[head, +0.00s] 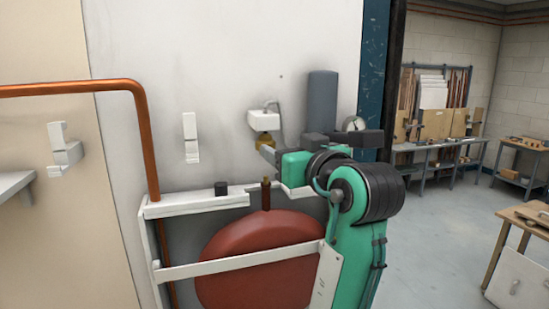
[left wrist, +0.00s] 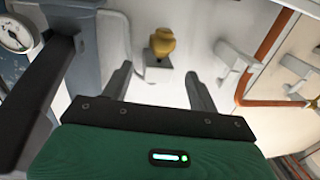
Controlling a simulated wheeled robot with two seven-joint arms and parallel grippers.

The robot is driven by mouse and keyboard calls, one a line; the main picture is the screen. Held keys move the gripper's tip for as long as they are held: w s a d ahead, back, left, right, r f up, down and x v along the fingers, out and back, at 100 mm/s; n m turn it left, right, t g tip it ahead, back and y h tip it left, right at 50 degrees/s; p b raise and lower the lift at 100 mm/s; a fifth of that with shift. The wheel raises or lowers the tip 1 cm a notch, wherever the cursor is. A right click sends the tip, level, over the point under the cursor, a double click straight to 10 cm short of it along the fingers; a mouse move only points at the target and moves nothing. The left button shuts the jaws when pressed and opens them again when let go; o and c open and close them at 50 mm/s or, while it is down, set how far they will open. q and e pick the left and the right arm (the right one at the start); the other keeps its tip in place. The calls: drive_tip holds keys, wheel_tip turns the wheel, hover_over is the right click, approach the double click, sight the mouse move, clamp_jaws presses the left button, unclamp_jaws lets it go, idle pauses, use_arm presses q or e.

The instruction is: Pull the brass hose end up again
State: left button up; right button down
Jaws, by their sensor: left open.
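The brass-coloured hose end (head: 265,139) shows just below a small white wall box in the head view, partly behind my gripper. In the left wrist view the rounded brass piece (left wrist: 162,41) sits above a small grey block, ahead of the space between my fingers. My left gripper (head: 269,153) is in front of the wall near the brass piece. Its two dark fingers (left wrist: 160,82) are spread in the left wrist view, with nothing between them and a visible gap to the brass. My right gripper is not in view.
A red rounded tank (head: 255,250) with a brass stem stands below, behind a white rail (head: 235,261). A copper pipe (head: 145,140) runs down at left. A grey cylinder (head: 322,100) and a round gauge (left wrist: 16,35) are close by. White brackets (head: 190,137) stick out from the wall.

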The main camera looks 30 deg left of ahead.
use_arm(q)
drive_tip(key=shift+b+v, duration=0.6)
drive_tip(key=shift+v, duration=1.4)
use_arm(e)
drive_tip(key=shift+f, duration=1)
